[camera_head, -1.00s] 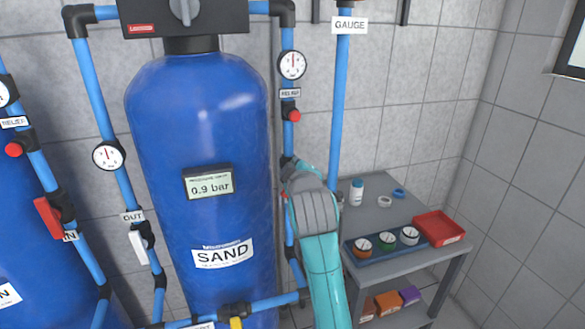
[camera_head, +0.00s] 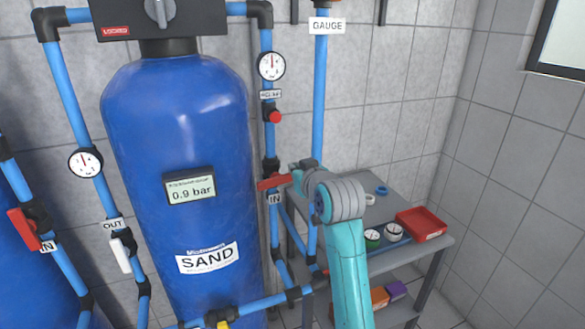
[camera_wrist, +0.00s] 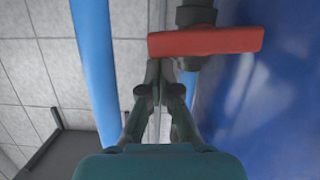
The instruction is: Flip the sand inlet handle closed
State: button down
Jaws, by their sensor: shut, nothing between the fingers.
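The sand inlet handle (camera_head: 272,182) is red and sits on the blue pipe right of the SAND tank (camera_head: 185,120), just above the IN label (camera_head: 275,199). It lies roughly level, crosswise to its upright pipe. In the wrist view the red handle (camera_wrist: 207,41) spans the picture above the fingertips, over a dark valve body. My gripper (camera_wrist: 160,74) is shut and empty, its tips just below the handle's left half; whether they touch it I cannot tell. In the head view my gripper (camera_head: 297,173) is at the handle's right end, partly hidden by my wrist.
A GAUGE pipe (camera_head: 319,90) stands just right of the handle. A grey table (camera_head: 405,207) behind my arm bears a red tray (camera_head: 421,223) and gauges. A white OUT handle (camera_head: 120,254) and another red handle (camera_head: 24,229) are at left.

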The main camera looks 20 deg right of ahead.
jog(key=shift+d+f, duration=0.25)
jog(key=shift+f, duration=0.1)
dwell(0.6)
